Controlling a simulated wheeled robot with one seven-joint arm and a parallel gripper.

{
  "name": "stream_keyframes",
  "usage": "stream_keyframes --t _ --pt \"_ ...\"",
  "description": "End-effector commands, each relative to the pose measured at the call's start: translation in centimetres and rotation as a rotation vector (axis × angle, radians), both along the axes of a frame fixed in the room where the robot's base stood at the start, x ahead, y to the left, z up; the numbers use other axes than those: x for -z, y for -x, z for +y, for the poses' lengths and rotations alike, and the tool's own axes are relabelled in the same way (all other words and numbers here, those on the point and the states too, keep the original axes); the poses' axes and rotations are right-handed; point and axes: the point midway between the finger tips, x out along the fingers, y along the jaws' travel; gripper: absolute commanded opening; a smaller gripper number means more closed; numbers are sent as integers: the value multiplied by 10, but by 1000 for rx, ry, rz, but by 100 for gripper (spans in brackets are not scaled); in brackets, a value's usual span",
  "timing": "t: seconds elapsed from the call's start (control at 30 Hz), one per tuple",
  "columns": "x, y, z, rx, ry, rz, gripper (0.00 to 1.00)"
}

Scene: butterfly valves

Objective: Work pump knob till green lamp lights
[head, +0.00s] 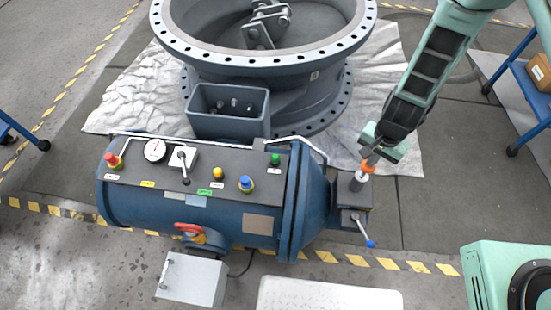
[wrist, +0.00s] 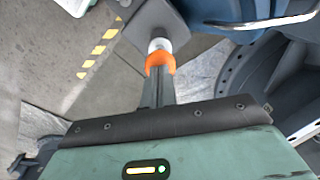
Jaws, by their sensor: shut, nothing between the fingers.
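An orange knob (head: 366,167) on a pale stem stands on the grey block (head: 352,192) at the right end of the blue actuator (head: 150,208). In the wrist view the orange knob (wrist: 160,61) and its stem are straight ahead of the fingers. My gripper (head: 372,159) is shut, with its fingertips at the knob's top; it also shows in the wrist view (wrist: 158,80). Whether the tips touch the knob I cannot tell. A green lamp or button (head: 275,159) sits at the panel's right end; I cannot tell whether it is lit.
The panel also holds a red button (head: 113,160), a gauge (head: 154,150), a small lever (head: 183,165), a yellow dome (head: 218,173) and a blue knob (head: 246,183). A blue-tipped lever (head: 364,232) sticks out below the block. The large valve (head: 262,60) stands behind.

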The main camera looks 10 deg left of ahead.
Motion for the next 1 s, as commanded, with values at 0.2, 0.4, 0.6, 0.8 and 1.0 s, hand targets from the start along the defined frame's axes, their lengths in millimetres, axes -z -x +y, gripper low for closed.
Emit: stream_keyframes --t 0.2,0.4,0.6,0.8,1.0 --pt "13 0 1 0 -1 2 0" --pt "23 1 1 -1 -1 2 0" --pt "32 1 1 -1 -2 3 0" --pt "30 1 1 -2 -1 3 0" --pt "28 1 1 -2 -1 3 0"
